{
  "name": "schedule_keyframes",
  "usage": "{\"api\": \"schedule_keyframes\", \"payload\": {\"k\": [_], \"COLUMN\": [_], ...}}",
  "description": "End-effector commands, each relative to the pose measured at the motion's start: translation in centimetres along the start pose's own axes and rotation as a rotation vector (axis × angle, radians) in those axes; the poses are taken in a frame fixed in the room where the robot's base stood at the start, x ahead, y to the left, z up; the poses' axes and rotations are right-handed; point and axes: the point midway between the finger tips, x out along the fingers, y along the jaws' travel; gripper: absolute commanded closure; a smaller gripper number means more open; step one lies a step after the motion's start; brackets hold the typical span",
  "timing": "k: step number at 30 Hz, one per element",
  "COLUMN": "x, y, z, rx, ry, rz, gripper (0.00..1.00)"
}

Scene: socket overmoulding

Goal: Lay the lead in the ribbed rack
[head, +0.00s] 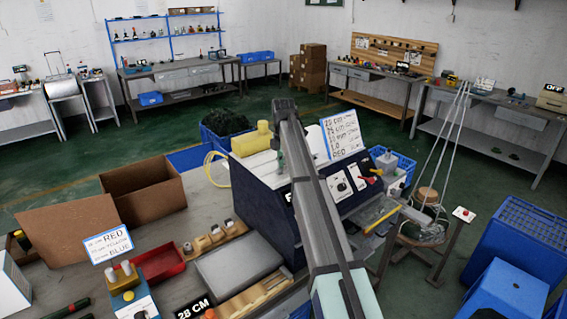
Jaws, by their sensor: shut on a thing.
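A light wooden rack with ribs (255,299) lies at the near edge of the bench, beside a black "28 CM" sign (195,307). Its right end is hard to make out. I cannot pick out the lead in this view. My gripper's fingers cannot be made out, and a long grey beam across the middle hides part of the bench. A dark machine with dials and a red knob (338,188) stands behind the rack.
A grey tray (238,268), a red bin (158,262) and a wooden block holding pegs (214,239) are left of the machine. An open cardboard box (145,198) stands farther left. Blue crates (515,238) and a stool with pale strands (424,237) are at right.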

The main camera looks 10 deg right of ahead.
Motion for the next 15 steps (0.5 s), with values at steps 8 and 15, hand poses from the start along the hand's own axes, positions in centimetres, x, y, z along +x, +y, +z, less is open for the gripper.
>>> {"api": "schedule_keyframes", "payload": {"k": [8, 15], "x": [0.68, 0.66], "y": [-0.01, 0.0], "z": [0.0, 0.0], "rx": [0.0, 0.0], "ry": [0.0, 0.0], "rz": [0.0, 0.0], "gripper": [1.0, 0.51]}}
